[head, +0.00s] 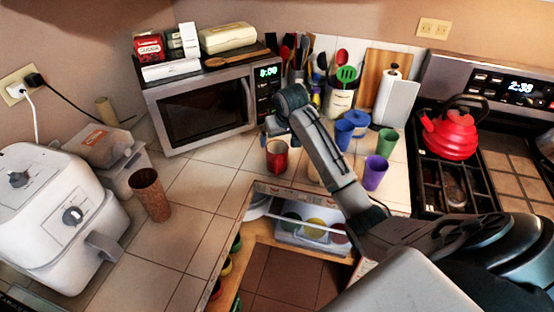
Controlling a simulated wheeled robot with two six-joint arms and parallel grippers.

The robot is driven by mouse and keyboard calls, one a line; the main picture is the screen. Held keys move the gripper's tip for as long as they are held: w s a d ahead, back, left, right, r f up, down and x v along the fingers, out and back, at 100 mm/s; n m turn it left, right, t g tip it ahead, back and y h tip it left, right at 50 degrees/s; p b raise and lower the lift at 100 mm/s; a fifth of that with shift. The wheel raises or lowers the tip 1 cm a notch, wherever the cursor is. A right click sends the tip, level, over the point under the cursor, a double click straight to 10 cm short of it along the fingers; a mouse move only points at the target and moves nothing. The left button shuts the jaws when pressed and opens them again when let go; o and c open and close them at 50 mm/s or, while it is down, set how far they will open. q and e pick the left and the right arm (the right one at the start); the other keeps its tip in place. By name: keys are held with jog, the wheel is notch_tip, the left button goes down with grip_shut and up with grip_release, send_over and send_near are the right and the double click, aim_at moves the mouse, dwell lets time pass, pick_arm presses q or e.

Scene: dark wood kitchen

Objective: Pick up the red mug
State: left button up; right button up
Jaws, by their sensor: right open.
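The red mug (277,157) stands upright on the tiled counter (210,175), in front of the microwave's right side. My right arm reaches in from the lower right across the counter. My right gripper (273,128) is just behind and above the mug in the picture, open, with nothing seen between its fingers. A gap shows between the gripper and the mug's rim. My left gripper is out of view.
The microwave (205,108) stands behind the mug. To its right are a purple cup (375,173), a green cup (387,142) and blue cups (344,133). An air fryer (60,215) and brown cup (150,194) are left.

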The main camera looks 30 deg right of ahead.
aim_at(278, 149)
jog(key=p+x, duration=0.4)
jog(key=x, duration=0.5)
jog(key=shift+s, duration=0.15)
jog(key=shift+f, duration=0.3)
jog(key=c, duration=1.3)
jog(key=shift+o, duration=0.2)
jog(key=shift+r, duration=0.1)
jog(key=shift+w+r+b, duration=0.2)
jog(key=shift+r+b, duration=0.05)
jog(key=shift+b, duration=0.05)
notch_tip(278, 149, up, 9)
jog(key=b, duration=0.3)
jog(key=shift+r, duration=0.2)
